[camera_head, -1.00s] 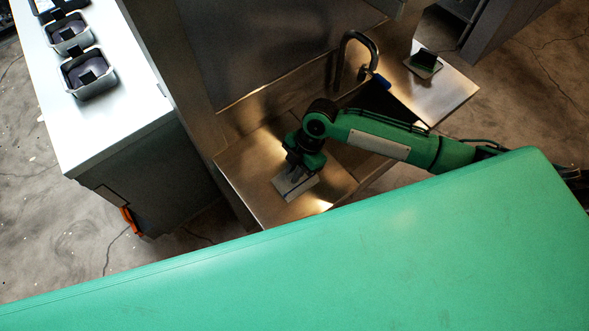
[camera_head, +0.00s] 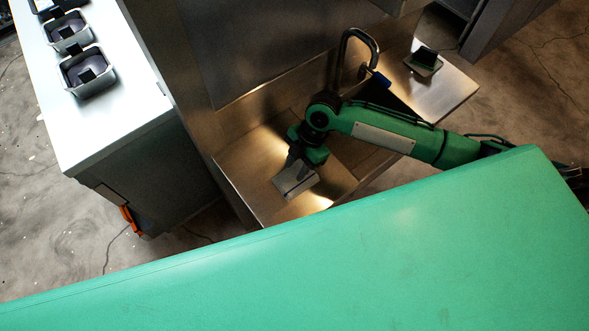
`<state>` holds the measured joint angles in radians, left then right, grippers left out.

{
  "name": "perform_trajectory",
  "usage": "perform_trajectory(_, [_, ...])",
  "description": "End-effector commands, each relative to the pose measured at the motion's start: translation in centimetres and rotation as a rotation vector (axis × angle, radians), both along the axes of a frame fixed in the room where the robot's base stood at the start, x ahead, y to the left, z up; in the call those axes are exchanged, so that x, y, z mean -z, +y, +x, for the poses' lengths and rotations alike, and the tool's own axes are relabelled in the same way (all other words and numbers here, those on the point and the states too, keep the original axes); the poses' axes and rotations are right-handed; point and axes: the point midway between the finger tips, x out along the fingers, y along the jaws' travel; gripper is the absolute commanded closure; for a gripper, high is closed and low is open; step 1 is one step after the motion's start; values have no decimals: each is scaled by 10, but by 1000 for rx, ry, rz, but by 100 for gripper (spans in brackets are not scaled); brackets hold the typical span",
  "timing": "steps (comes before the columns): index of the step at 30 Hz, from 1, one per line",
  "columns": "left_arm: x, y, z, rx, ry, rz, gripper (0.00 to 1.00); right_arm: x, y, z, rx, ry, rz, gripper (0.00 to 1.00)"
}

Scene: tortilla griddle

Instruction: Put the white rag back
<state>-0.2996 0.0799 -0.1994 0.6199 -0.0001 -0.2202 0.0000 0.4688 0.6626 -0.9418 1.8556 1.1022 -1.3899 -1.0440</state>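The white rag (camera_head: 297,184) is a small pale rectangle low over the left part of the steel sink counter (camera_head: 255,195). My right gripper (camera_head: 294,172) is directly at the rag's upper edge, pointing down. Its fingertips are dark and small, so I cannot tell whether they are closed on the rag, nor whether the rag touches the counter. My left gripper is not in view.
A tap (camera_head: 359,48) with a blue handle stands behind my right arm, by the sink. A small tray with a dark block (camera_head: 424,62) sits on the right counter. A white counter (camera_head: 103,132) at left holds metal containers (camera_head: 87,72).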

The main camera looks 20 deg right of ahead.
Motion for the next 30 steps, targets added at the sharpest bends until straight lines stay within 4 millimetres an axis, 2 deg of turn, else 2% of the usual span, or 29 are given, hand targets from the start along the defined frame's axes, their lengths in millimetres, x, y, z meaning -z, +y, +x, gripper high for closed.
perform_trajectory(9, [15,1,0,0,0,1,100,-62,-25,10,1,-5,0,65])
perform_trajectory(15, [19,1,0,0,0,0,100,-86,-34,13,1,-2,1,65])
perform_trajectory(20, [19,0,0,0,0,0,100,-92,-36,13,0,0,0,65])
perform_trajectory(30, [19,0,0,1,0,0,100,-92,-36,13,0,0,0,65])
